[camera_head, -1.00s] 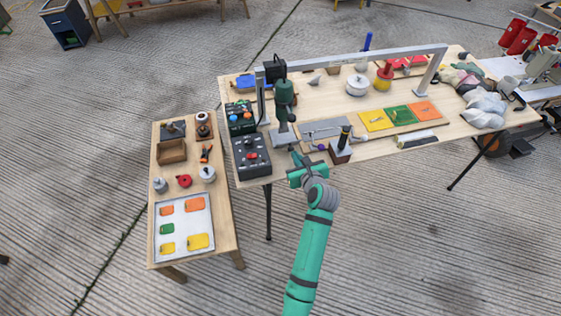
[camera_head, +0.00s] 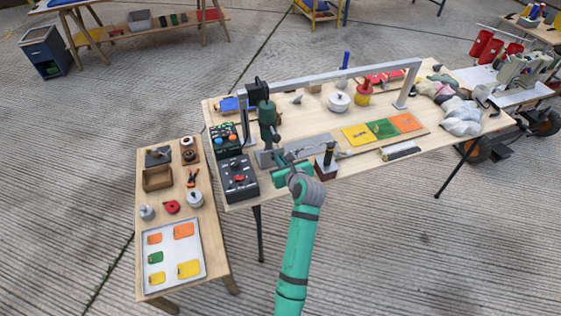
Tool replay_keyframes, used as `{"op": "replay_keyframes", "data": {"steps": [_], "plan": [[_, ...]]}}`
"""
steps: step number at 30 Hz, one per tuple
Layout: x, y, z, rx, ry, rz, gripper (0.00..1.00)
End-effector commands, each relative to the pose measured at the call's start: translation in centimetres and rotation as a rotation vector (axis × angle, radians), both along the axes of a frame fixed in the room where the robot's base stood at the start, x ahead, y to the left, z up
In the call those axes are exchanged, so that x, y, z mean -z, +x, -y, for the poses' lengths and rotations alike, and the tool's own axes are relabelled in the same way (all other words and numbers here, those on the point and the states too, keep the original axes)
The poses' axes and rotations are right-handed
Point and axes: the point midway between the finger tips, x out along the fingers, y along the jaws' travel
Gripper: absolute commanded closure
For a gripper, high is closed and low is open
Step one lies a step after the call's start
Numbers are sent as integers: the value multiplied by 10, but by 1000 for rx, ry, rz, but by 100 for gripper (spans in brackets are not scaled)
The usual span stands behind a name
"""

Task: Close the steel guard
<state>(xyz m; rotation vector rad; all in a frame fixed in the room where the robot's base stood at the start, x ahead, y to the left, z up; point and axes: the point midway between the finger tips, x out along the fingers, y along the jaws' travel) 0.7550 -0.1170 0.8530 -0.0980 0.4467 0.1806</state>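A flat grey steel piece (camera_head: 311,141) lies on the main workbench (camera_head: 433,143), just right of a green upright machine (camera_head: 267,121). It may be the steel guard, but it is small here and its hinge cannot be made out. My gripper (camera_head: 282,158) is at the bench's front edge, in front of the green machine's base and by the near left end of the steel piece. Whether it touches anything cannot be told. Its fingers are too small to show whether they are open or shut, and the gripper hides part of the bench behind it.
A control box with a red knob (camera_head: 239,178) stands left of my gripper. A dark-handled tool on a block (camera_head: 327,162) stands close on the right. A grey overhead frame (camera_head: 335,77) spans the bench. A side table (camera_head: 210,236) with a tray stands left.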

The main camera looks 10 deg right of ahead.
Motion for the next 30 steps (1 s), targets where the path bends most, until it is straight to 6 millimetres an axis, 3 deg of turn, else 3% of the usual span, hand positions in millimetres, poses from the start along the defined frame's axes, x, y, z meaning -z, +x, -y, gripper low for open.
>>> {"op": "replay_keyframes", "data": {"steps": [1,18,23,30], "plan": [[-10,8,-7,-8,1,22,100],[-12,6,-11,-15,4,24,100],[-20,-11,-6,-12,3,23,100],[-35,-56,7,-4,1,12,100]]}}
